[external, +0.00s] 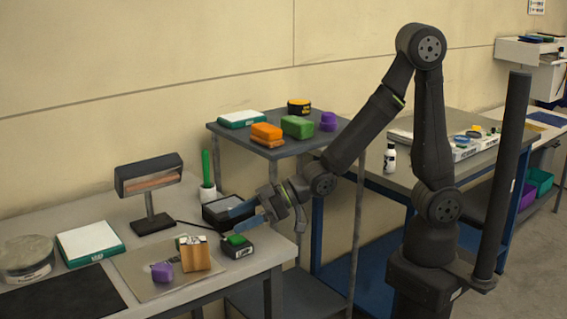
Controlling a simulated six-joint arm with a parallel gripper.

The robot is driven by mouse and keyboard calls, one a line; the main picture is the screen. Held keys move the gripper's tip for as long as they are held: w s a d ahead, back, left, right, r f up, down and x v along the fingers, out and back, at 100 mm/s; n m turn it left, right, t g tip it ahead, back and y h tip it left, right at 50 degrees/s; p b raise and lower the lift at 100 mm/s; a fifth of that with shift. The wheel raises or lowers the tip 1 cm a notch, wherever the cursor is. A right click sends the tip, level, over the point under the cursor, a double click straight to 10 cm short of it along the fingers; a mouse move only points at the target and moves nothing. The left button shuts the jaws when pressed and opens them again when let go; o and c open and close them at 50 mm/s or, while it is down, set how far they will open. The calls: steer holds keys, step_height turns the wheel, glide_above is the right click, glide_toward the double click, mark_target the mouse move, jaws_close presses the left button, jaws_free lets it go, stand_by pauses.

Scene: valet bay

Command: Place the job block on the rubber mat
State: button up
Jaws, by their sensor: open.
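The job block appears to be the tan wooden block (196,255) with a clip and pale paper at its top. It stands upright on a thin grey sheet (140,268) near the front of the left bench. The rubber mat appears to be the flat black mat (68,302) at the bench's front left, cut off by the picture edge. Its visible part is bare. My gripper (258,213) is open over the bench's right end, to the right of the block and apart from it. Its fingertips are small and hard to make out.
A purple piece (162,272) sits left of the block, and a black device with a green top (238,246) sits right of it. A black tray (222,211), a lamp (151,188), a green-and-white box (90,243) and a round tin (26,257) stand behind.

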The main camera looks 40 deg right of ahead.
mark_target(192, 240)
steer(key=x, duration=1)
steer(key=shift+f, duration=0.15)
steer(key=shift+s+f+x, duration=0.1)
steer(key=shift+x, duration=1.2)
steer(key=shift+s+f+x, duration=0.1)
steer(key=shift+s+x, duration=0.05)
steer(key=shift+x, duration=1.2)
steer(key=c, duration=1.2)
steer(key=shift+r, duration=0.1)
steer(key=shift+r, duration=0.45)
steer(key=r, duration=0.3)
steer(key=shift+w+d+r, duration=0.25)
steer(key=shift+d+r, duration=0.05)
steer(key=shift+r, duration=0.1)
steer(key=w+d+r, duration=0.5)
steer(key=d+r, duration=0.1)
steer(key=d, duration=0.3)
steer(key=shift+w+d, duration=0.2)
steer(key=shift+w, duration=0.15)
